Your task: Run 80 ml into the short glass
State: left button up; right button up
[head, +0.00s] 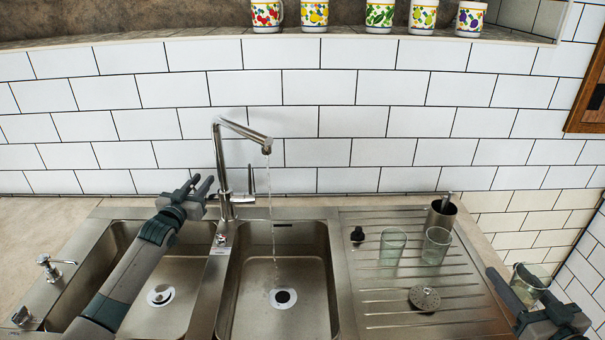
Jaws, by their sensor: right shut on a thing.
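The chrome tap (240,130) is running; a thin stream of water (271,210) falls into the right basin and its drain. The tap's lever (250,180) stands at its right side. My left gripper (198,184) is just left of the tap's column, with its fingers apart and nothing between them. My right gripper (520,284) is at the lower right, shut on a clear glass (529,276), right of the drainboard and away from the stream. Two more clear glasses, one on the left (392,250) and one on the right (436,248), stand on the drainboard. No water level is readable in the held glass.
The ribbed drainboard (385,310) also holds a dark stopper (357,236), a round strainer (424,298) and a metal cup (441,213) with something upright in it. The left basin (190,275) lies under my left arm. Several painted mugs (314,14) stand on the shelf above.

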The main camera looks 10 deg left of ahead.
pick_arm(q)
grip_shut()
dwell(1.4)
